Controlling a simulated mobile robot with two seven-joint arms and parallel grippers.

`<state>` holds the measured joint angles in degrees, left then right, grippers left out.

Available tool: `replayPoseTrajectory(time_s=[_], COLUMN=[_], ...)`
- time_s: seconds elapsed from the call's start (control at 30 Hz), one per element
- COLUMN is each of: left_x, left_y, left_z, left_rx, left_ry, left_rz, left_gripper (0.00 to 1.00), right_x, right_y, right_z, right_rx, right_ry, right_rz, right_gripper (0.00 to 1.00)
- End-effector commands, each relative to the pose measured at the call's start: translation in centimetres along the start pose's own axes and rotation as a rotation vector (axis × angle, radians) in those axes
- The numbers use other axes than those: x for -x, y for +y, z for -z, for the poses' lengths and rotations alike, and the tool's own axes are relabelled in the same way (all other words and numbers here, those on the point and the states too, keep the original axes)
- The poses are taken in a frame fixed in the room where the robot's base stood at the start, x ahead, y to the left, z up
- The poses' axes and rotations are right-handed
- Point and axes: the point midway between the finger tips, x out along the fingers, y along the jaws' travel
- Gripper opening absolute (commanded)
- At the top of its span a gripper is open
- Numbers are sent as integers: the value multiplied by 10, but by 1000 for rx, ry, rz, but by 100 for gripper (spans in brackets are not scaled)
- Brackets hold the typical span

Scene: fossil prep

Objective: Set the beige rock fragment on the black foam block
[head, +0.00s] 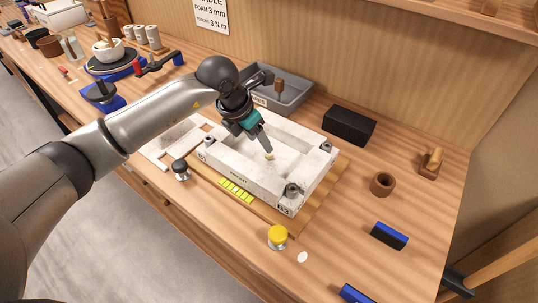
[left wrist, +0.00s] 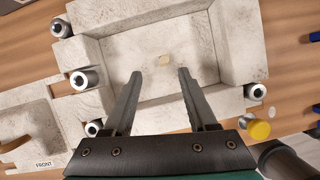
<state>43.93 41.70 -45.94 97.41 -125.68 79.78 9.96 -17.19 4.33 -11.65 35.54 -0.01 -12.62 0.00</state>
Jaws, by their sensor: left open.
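The small beige rock fragment (head: 269,156) lies on the floor of a white plaster mould (head: 225,158). It also shows in the left wrist view (left wrist: 165,60), just beyond my fingertips and roughly centred between them. My left gripper (head: 265,147) reaches down into the mould's hollow. Its two fingers (left wrist: 160,72) are spread apart with nothing between them, and the fragment looks free of both. The black foam block (head: 349,125) sits on the bench behind and right of the mould. My right gripper is out of view.
The mould rests on a wooden board, with raised walls and metal corner fittings (head: 292,190). A grey tray (head: 290,92) stands behind it. Bare bench surrounds the foam block's front.

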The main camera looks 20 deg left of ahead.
Motion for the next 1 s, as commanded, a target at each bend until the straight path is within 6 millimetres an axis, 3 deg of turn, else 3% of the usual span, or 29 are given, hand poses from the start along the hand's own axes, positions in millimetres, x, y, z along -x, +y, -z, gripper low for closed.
replayPoseTrajectory(time_s=[0.4, 0.7, 1.0], left_x=[-49, -53, -53], left_y=[-7, -7, -7], left_z=[1, 1, 1], left_rx=[1, -1, -1], left_ry=[1, 0, 0], left_rz=[2, 1, 1], left_gripper=[58, 58, 26], right_x=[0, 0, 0], right_y=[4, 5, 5], right_z=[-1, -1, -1], right_rx=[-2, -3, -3], right_ry=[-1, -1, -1], right_rz=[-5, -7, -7], right_gripper=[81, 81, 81])
